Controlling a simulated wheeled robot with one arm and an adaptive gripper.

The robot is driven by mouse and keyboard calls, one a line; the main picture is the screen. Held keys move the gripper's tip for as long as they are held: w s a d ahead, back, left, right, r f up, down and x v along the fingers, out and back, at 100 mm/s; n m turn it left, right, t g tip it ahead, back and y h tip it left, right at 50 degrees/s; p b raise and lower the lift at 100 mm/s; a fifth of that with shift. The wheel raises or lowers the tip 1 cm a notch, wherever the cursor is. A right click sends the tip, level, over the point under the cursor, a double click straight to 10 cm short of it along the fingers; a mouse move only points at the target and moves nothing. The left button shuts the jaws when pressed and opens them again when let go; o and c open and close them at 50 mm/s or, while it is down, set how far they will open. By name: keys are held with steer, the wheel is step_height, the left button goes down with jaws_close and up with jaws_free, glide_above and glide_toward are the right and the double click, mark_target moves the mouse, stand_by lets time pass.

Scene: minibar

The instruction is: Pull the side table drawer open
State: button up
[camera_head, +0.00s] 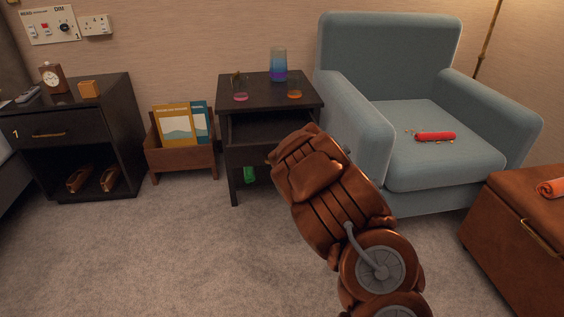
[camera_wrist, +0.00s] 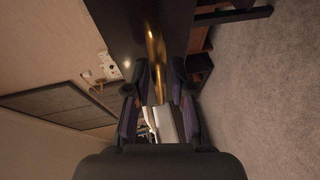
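The dark side table (camera_head: 313,101) stands left of the armchair in the head view. Its drawer (camera_head: 265,130) looks partly pulled out, with the inside showing below the tabletop. My gripper (camera_wrist: 158,85) is at the drawer front; in the head view my brown wrist hides the fingers and part of the front. In the wrist view the dark drawer front (camera_wrist: 125,25) fills the top, and the brass drawer handle (camera_wrist: 153,45) runs between my two fingers. The fingers lie close on both sides and look shut on it, though any small gap is hard to see.
Cups (camera_head: 278,66) stand on the side table. A blue armchair (camera_head: 440,160) is close on its right, a wooden magazine box (camera_head: 180,158) on its left. A leather ottoman (camera_head: 510,240) is at the far right. Carpet in front (camera_head: 180,250) is clear.

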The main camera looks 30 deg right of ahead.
steer(key=shift+o, duration=0.9)
steer(key=shift+w+a, duration=0.1)
steer(key=shift+a, duration=0.05)
steer(key=s+r, duration=0.1)
steer(key=s, duration=0.6)
steer(key=shift+s+d+r, duration=0.2)
steer(key=shift+d, duration=0.1)
